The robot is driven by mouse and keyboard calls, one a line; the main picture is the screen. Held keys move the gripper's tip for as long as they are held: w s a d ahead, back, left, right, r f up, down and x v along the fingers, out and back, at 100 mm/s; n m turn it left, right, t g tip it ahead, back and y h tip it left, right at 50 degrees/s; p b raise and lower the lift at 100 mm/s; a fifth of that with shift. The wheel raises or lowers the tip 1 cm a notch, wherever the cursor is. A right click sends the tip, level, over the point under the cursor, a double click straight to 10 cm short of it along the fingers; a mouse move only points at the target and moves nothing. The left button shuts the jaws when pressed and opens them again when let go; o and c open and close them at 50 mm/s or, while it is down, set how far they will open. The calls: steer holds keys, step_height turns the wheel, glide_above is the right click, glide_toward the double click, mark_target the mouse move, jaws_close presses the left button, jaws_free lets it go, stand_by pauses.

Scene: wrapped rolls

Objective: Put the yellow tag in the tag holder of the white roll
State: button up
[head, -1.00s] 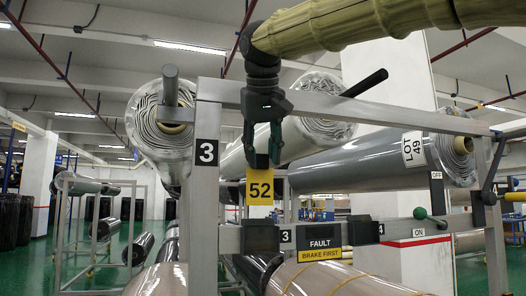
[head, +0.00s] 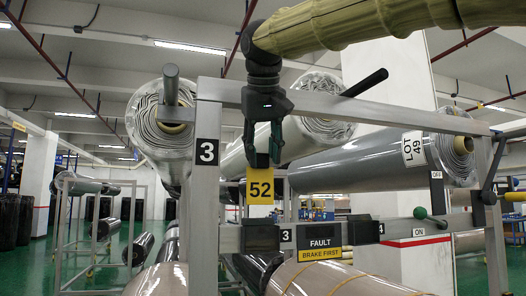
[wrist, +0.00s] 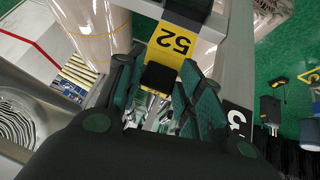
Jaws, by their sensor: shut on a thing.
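The yellow tag (head: 260,190), marked 52, hangs upright below my gripper (head: 263,150), which is shut on the tag's black top block. The tag and the black block (wrist: 158,77) between my fingers also show in the wrist view. A black tag holder (head: 260,237) sits on the rack's lower rail, beside a label 3. In the head view the tag is above this holder, with a small gap between them. A pale white roll (head: 235,160) lies behind my gripper, partly hidden by it. Another pale wrapped roll (head: 158,122) is at the left.
A grey post (head: 206,200) with a label 3 stands left of the tag. The rack's top bar (head: 400,117) crosses behind my gripper. A second black holder (head: 362,230) is by a label 4. A fault sign (head: 320,243), a grey roll marked LOT 49 (head: 350,160) and brown rolls are close by.

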mark_target(263, 198)
steer(key=shift+f+b, duration=4.15)
steer(key=shift+f, duration=1)
steer(key=shift+c, duration=0.2)
stand_by(0.3)
steer(key=o, duration=1.1)
steer(key=v, duration=1.2)
steer(key=shift+r, duration=0.1)
